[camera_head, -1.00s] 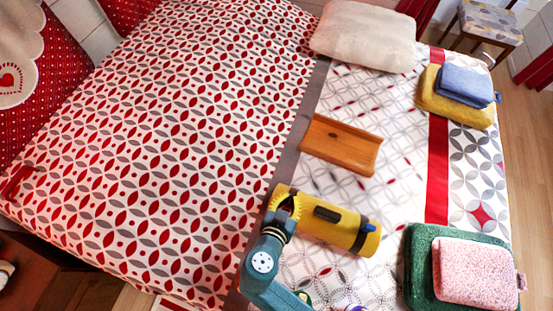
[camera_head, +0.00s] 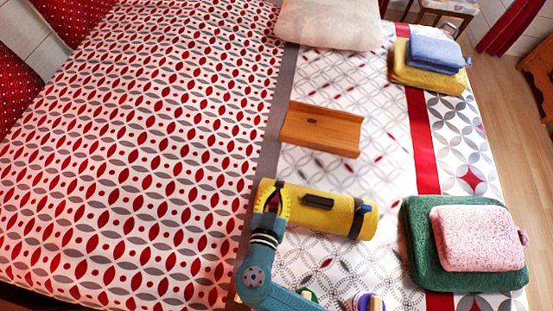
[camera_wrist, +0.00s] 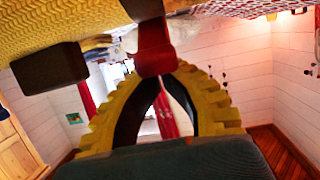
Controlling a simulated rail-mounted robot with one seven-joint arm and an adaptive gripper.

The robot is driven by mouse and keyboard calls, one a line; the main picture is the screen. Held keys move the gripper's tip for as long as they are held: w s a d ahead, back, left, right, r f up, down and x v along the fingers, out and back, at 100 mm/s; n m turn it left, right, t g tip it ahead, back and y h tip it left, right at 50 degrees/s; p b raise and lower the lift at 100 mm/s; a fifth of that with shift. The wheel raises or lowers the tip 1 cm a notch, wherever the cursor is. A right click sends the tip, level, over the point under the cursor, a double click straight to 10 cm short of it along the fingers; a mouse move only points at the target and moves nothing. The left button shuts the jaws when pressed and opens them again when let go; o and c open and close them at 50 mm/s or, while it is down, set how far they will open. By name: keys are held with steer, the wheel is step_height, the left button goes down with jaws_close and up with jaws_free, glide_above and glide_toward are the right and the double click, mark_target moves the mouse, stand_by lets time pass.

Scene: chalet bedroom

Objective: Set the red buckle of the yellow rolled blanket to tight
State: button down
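The yellow rolled blanket (camera_head: 335,222) lies on the bed, with a dark handle (camera_head: 318,202) on top and a dark strap with a blue bit near its right end. In the wrist view its yellow side fills the top left, with the dark handle (camera_wrist: 50,68) below it. The red buckle (camera_wrist: 154,50) hangs on a dark strap at top centre; it is hidden in the head view. My gripper (camera_head: 272,192) is at the blanket's left end. In the wrist view my yellow fingers (camera_wrist: 158,75) arch together, their tips closed around the buckle's lower end.
A wooden tray (camera_head: 320,130) lies behind the blanket. Green and pink folded towels (camera_head: 415,255) are at right, yellow and blue ones (camera_head: 425,78) at back right. A white pillow (camera_head: 330,22) is at the back. Small round items (camera_head: 368,302) lie in front. The patterned left bed half is clear.

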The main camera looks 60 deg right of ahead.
steer(key=r, duration=0.1)
steer(key=d+r+p, duration=0.2)
steer(key=r, duration=0.1)
steer(key=shift+w+d, duration=0.2)
steer(key=shift+w, duration=0.05)
steer(key=f+v, duration=0.1)
steer(key=v, duration=0.9)
steer(key=shift+p, duration=0.35)
steer(key=shift+a, duration=0.1)
